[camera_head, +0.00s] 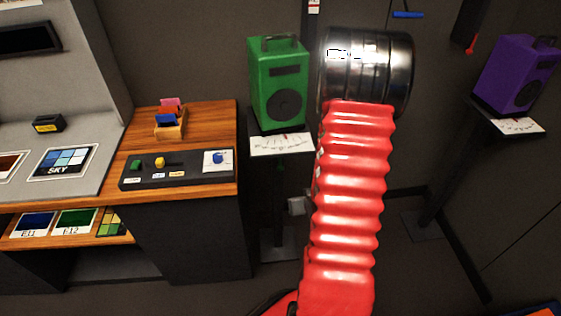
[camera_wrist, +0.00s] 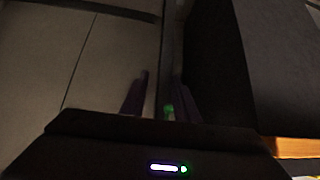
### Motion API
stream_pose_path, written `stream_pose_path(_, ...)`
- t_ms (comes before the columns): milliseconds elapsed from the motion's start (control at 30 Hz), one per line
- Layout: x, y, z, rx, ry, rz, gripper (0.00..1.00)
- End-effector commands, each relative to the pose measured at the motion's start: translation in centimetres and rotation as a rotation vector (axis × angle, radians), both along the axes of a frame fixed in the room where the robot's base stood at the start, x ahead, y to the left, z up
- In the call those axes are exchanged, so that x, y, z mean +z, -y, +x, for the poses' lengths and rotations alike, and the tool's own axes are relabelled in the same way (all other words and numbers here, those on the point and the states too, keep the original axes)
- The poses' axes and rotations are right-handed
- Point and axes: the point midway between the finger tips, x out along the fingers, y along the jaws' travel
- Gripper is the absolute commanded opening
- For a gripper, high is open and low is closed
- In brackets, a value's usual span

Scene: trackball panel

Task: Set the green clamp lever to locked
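In the wrist view my gripper (camera_wrist: 162,85) shows as two dark fingers with a gap between them. A small green piece (camera_wrist: 168,111) shows low in that gap, near the right finger. It may be the green clamp lever, but the dark picture hides its shape and position, and I cannot tell whether a finger touches it. In the head view my red arm blocks the middle, and my gripper is not clearly visible. The green speaker (camera_head: 279,85) sits on a stand (camera_head: 280,187) just left of my arm. No clear green lever shows there.
A wooden desk (camera_head: 205,118) with a dark control panel (camera_head: 190,176) is at left. A purple speaker (camera_head: 514,75) on another stand is at right. A blue lever (camera_head: 408,15) and a red lever (camera_head: 472,44) are at the top right. Floor shows between the stands.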

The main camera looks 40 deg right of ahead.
Motion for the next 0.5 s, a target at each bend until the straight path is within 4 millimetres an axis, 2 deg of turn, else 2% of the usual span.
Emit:
stream_pose_path(133, 1.2, 0.5, 2.0, 0.018, 0.155, -0.038, 0.28)
stream_pose_path(300, 4.1, 0.6, 4.2, 0.045, 0.325, -0.088, 0.28)
stream_pose_path(500, 6.4, 0.6, 5.3, 0.057, 0.424, -0.117, 0.28)
